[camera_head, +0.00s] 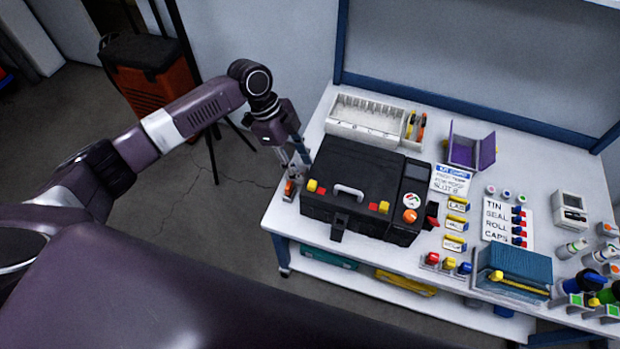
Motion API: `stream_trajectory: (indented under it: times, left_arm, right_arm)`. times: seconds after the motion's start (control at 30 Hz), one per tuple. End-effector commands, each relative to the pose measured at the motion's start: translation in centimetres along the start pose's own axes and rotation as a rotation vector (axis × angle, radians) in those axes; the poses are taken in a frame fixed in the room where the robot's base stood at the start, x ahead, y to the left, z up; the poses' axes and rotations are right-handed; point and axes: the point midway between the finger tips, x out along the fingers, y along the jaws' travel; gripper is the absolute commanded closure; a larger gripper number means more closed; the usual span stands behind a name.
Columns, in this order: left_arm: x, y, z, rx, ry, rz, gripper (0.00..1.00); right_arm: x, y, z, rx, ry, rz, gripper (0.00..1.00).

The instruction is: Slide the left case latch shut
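The black case (365,180) lies closed on the white table, with a pale handle (348,191) on its front part. The left latch (316,187), with yellow and red parts, is at the case's left front. A similar right latch (379,207) is to the right of the handle. Whether either latch is fully shut is too small to tell. My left gripper (292,164) points down just left of the case, above the table's left edge and apart from the left latch. Its fingers are too small to judge their opening. My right gripper is not in view.
A small orange-and-grey item (290,187) sits below my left gripper at the table edge. A white slotted rack (363,118) stands behind the case. A purple open box (470,150), labels and a blue case (514,268) crowd the right. Little bare table (322,119) shows at left.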

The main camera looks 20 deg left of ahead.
Motion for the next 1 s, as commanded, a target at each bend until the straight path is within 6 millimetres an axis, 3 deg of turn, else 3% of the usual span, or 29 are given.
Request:
stream_trajectory:
  times: [0.33,0.7,1.0]
  left_arm:
    - [5.2,0.1,-0.1,-0.001,0.001,0.001,0.64]
    - [6.1,0.1,-0.1,0.0,0.0,0.0,0.64]
    - [6.1,0.1,-0.1,0.0,0.0,0.0,0.95]
  right_arm:
    - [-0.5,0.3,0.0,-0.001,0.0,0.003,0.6]
    - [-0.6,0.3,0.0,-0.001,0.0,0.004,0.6]
    - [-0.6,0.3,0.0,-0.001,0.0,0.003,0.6]
